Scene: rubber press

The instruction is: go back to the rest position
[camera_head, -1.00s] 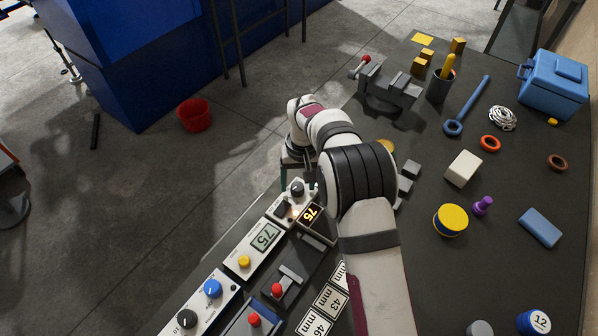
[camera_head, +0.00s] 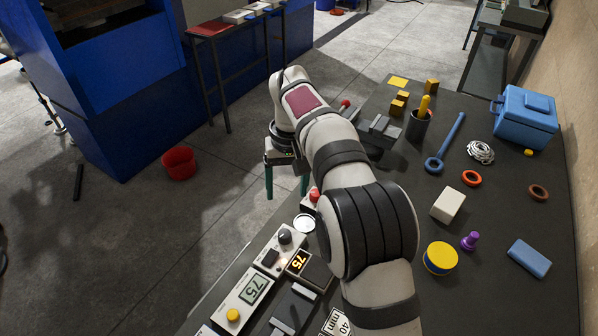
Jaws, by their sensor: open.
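My gripper (camera_head: 286,188) is at the end of my arm, left of the middle of the picture. Its two dark green fingers point down and stand apart, with nothing visible between them. It hangs in the air just off the left edge of the dark workbench (camera_head: 505,215), above and behind the control boxes. My arm reaches up from the bottom right and hides part of the bench and of the grey vise (camera_head: 380,130).
Control boxes with displays (camera_head: 253,290) line the bench's near left edge. A pen cup (camera_head: 417,125), a white block (camera_head: 448,206), a yellow tin (camera_head: 440,258) and a blue toolbox (camera_head: 524,118) stand right of my arm. A red bucket (camera_head: 179,163) is on the open floor.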

